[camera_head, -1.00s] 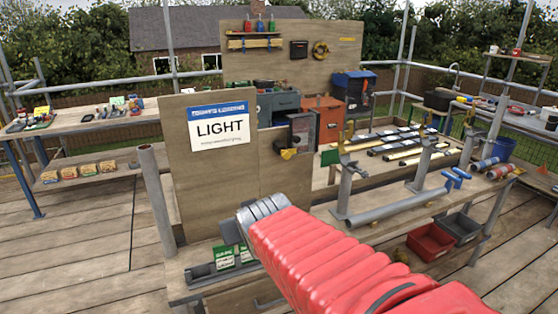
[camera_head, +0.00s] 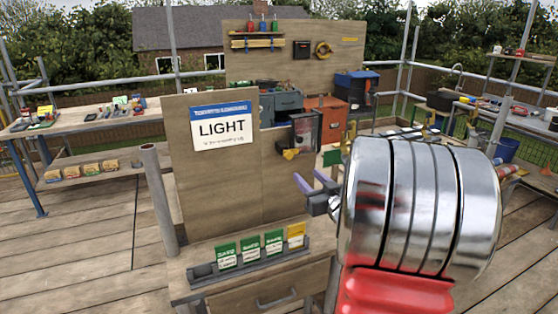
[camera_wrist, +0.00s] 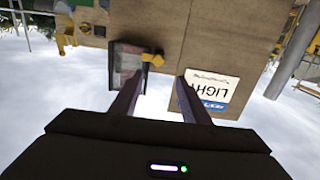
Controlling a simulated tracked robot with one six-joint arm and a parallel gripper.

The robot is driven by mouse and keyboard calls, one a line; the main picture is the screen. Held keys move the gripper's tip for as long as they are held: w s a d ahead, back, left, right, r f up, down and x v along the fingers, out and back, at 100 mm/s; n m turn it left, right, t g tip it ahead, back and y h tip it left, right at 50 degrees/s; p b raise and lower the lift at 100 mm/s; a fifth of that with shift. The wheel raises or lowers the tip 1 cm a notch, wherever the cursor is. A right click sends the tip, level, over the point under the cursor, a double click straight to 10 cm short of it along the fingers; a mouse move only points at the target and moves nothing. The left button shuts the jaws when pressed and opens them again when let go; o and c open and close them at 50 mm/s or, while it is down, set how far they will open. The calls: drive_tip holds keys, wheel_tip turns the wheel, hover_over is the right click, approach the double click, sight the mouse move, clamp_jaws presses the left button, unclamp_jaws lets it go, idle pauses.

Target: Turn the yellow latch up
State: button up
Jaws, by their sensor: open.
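The yellow latch (camera_head: 290,154) sticks out at the lower left of a dark box with a clear front (camera_head: 305,134), mounted on the wooden panel. In the wrist view, which is upside down, the latch (camera_wrist: 152,58) lies ahead, between the lines of my two fingers, beside the box (camera_wrist: 127,72). My gripper (camera_head: 313,181) is open and empty, below and slightly right of the latch in the head view. It also shows in the wrist view (camera_wrist: 160,77). The fingers appear apart from the latch; the exact gap is unclear.
The wooden panel (camera_head: 225,185) carries a white and blue LIGHT sign (camera_head: 221,126). Below it, a grey tray (camera_head: 203,270) holds several green and yellow cards. A grey upright pipe (camera_head: 158,200) stands left of the panel. My arm hides much of the bench at right.

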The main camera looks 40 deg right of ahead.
sight(289, 156)
drive_tip(key=shift+s+d+f+y, duration=0.1)
drive_tip(key=shift+s+d+y, duration=0.15)
drive_tip(key=shift+d+y, duration=0.05)
drive_tip(key=x, duration=1.4)
drive_tip(key=shift+c, duration=0.5)
drive_tip(key=c, duration=0.9)
drive_tip(key=shift+s+a, duration=0.1)
drive_tip(key=shift+a, duration=0.05)
drive_tip(key=shift+c, duration=0.3)
